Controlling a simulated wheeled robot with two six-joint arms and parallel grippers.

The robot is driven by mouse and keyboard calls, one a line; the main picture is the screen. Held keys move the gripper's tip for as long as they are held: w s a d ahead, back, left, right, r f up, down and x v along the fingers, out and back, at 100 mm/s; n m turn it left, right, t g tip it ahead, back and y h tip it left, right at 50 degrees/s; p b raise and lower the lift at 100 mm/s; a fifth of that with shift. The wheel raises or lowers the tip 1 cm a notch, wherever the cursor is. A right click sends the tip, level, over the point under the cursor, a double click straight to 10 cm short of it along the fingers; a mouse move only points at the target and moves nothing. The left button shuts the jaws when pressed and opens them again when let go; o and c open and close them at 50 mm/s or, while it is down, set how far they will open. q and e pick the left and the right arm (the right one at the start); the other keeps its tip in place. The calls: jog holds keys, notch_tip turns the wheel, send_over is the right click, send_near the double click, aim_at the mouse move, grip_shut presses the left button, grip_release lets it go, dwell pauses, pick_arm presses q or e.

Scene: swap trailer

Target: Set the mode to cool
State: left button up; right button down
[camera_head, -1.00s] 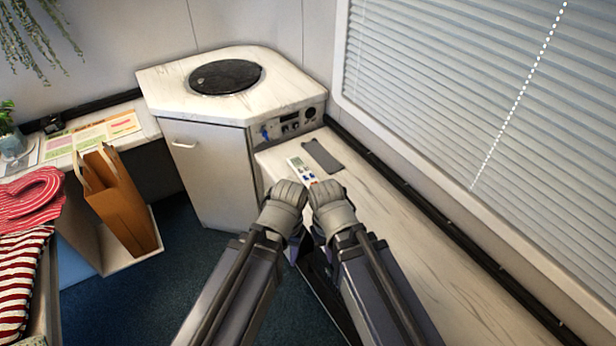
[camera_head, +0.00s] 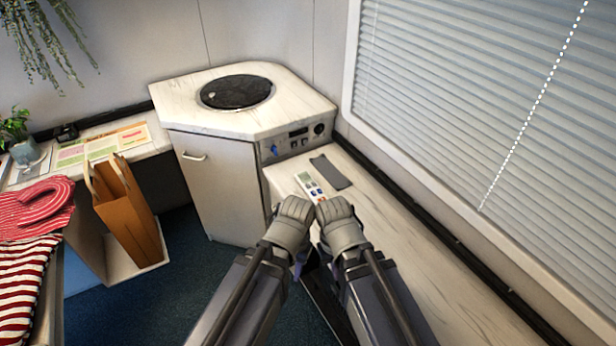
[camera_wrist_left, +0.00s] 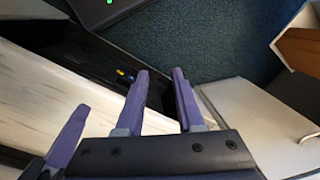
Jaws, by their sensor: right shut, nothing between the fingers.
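A slim white remote control (camera_head: 311,187) with a small screen and coloured buttons lies on the pale counter (camera_head: 400,240), just beyond my two wrists in the head view. Its screen text is too small to read. My right gripper (camera_head: 313,262) is mostly hidden behind its own arm, low between the two arms; it is shut and empty. My left gripper (camera_wrist_left: 160,73) shows in the left wrist view with its two purple fingers apart and nothing between them. Another purple finger shows at the left of that view. Neither gripper touches the remote.
A dark grey flat piece (camera_head: 330,172) lies beside the remote. A corner cabinet (camera_head: 215,185) with a control panel (camera_head: 298,141) and round black top (camera_head: 237,92) stands behind. Window blinds (camera_head: 470,100) bound the right side. A paper bag (camera_head: 128,210) stands at left.

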pick_arm(q)
grip_shut()
dwell(1.4)
